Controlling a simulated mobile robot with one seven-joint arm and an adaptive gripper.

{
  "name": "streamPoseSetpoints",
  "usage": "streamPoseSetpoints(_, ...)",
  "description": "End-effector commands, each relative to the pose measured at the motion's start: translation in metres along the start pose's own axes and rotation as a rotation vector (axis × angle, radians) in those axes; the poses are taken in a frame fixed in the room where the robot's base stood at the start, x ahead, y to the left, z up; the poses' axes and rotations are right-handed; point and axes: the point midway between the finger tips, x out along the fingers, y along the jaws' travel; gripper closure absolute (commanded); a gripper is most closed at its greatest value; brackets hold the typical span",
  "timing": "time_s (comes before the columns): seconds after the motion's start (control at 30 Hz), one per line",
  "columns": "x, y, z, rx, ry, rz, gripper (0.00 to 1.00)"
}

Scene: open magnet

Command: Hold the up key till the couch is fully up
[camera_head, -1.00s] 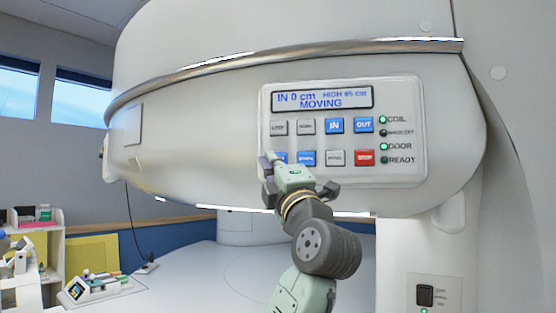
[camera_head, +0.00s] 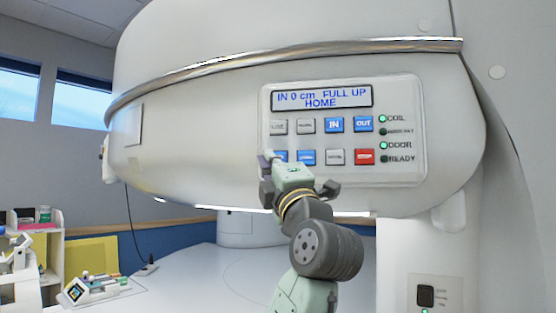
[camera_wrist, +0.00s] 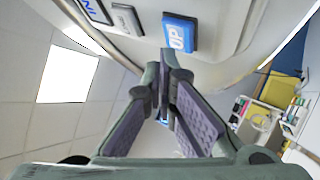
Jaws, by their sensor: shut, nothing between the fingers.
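The control panel (camera_head: 400,165) is on the curved front of the white magnet. Its display (camera_head: 321,97) reads "IN 0 cm FULL UP" and "HOME". The blue up key (camera_head: 281,156) is at the panel's lower left, partly hidden by my gripper (camera_head: 268,157). In the wrist view the up key (camera_wrist: 180,33) shows its lettering, just beyond the fingertips of my gripper (camera_wrist: 160,72). My gripper is shut and empty. I cannot tell whether its tips touch the key. I cannot clearly make out the couch.
Other keys sit close by, including the blue IN key (camera_head: 334,125), blue OUT key (camera_head: 363,125) and red key (camera_head: 364,156). The coil and door lamps are green. A white shelf (camera_head: 50,250) with small items stands at the far left.

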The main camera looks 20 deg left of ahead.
Motion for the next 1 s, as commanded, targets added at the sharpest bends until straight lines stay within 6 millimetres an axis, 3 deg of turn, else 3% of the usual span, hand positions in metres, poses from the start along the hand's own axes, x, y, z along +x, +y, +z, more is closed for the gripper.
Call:
streamPoseSetpoints(0.5, -0.032, 0.022, -0.023, -0.002, 0.0, 0.001, 1.0)
streamPoseSetpoints(1.0, -0.035, 0.025, -0.025, -0.001, 0.0, 0.0, 1.0)
